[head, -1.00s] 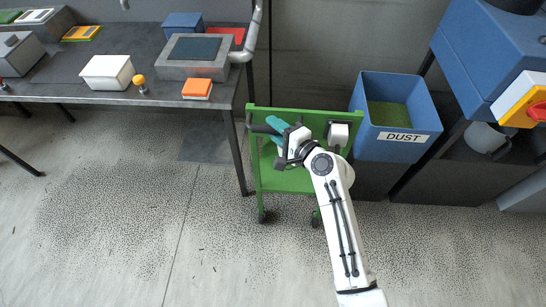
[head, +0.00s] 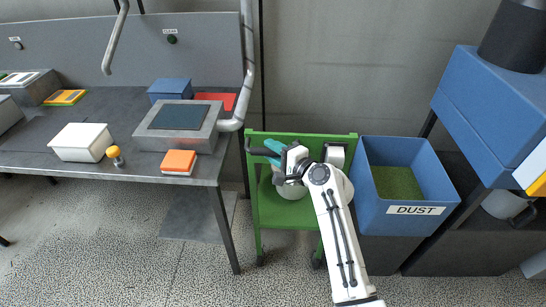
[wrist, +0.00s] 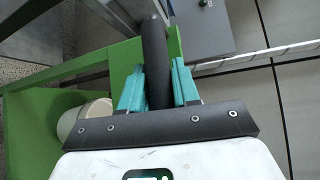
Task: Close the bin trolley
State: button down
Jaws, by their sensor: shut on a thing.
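The green bin trolley (head: 260,209) stands between the table and the blue DUST bin, below the back wall. A pale round bin (head: 291,190) sits inside it, partly hidden by my arm; it also shows at the left of the wrist view (wrist: 69,122). My gripper (head: 272,150) is at the trolley's upper left. In the wrist view, its teal fingers (wrist: 158,82) are shut around the trolley's dark handle bar (wrist: 154,55), one on each side. My arm covers the trolley's right part.
The DUST bin (head: 415,210) stands close at right, beside blue machinery (head: 480,110). Speckled floor lies open in front.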

jog(key=c, duration=0.9)
grip_release()
jog(key=shift+s+d, duration=0.1)
jog(key=v, duration=1)
jog(key=shift+s+d, duration=0.2)
jog(key=shift+s, duration=0.05)
jog(key=s+d+f+n+g+h, duration=0.35)
jog(key=s+d+f, duration=0.25)
jog(key=s+f, duration=0.45)
jog(key=s+d+f+n+g+h, duration=0.1)
jog(key=s+d, duration=0.4)
jog(key=s, duration=0.5)
jog(key=s+d+f+n+g+h, duration=0.2)
jog(key=s+d+n+g+h, duration=0.1)
jog(key=s, duration=0.7)
jog(key=s+d+f+n+g+h, duration=0.2)
jog(key=s+d, duration=0.5)
jog(key=s, duration=0.4)
jog(key=shift+d+n+g+h, duration=0.2)
jog(key=shift+n+g+h, duration=0.35)
jog(key=shift+h, duration=0.5)
